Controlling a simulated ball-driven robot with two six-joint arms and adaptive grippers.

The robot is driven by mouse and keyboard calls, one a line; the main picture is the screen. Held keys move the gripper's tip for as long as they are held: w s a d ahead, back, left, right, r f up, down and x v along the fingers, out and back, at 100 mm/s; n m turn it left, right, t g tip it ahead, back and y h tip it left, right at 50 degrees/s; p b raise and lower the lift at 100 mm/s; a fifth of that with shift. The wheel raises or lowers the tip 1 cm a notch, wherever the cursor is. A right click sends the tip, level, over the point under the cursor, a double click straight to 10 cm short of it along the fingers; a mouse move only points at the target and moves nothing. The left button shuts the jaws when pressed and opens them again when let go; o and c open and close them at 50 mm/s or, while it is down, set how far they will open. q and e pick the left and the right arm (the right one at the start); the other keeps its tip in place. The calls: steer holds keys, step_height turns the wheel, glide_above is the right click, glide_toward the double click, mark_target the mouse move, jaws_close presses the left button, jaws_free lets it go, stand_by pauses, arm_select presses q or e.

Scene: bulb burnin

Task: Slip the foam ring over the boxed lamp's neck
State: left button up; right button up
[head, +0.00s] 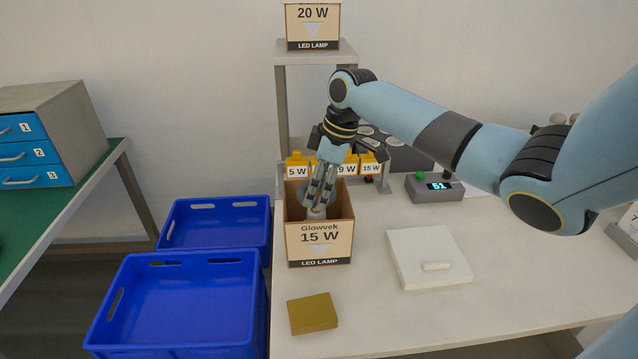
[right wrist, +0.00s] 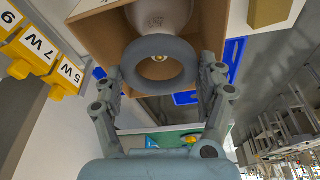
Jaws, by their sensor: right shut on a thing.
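The box labelled Glowvek 15 W (head: 320,243) stands open on the white bench. It also shows in the right wrist view (right wrist: 95,35). A pale lamp (right wrist: 160,14) is inside it, neck end toward the wrist camera. My right gripper (head: 318,200) reaches down into the box. It is shut on the grey foam ring (right wrist: 160,42), holding it by its sides at the lamp's neck. The lamp's brassy tip (right wrist: 159,58) shows through the ring's hole. I cannot tell how far the ring sits around the neck. My left gripper is not in view.
A white pad (head: 430,250) with a small white piece and a mustard block (head: 312,313) lie on the bench. Yellow wattage-labelled holders (head: 297,165) stand behind the box. A controller (head: 433,189) reads 51. Blue crates (head: 180,300) stand left of the bench.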

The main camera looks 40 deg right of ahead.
mark_target(319, 212)
steer(key=shift+f, duration=0.1)
steer(key=shift+f+b, duration=0.85)
steer(key=shift+f, duration=0.5)
steer(key=shift+f+b, duration=1.35)
steer(key=shift+f, duration=0.95)
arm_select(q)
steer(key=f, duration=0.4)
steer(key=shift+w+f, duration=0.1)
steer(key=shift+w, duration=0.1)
arm_select(e)
steer(key=o, duration=0.8)
steer(key=shift+r, duration=0.15)
steer(key=shift+c, duration=0.2)
steer(key=v, duration=1.1)
steer(key=shift+d, duration=0.1)
steer(key=shift+s+r, duration=0.1)
steer(key=shift+r, duration=0.35)
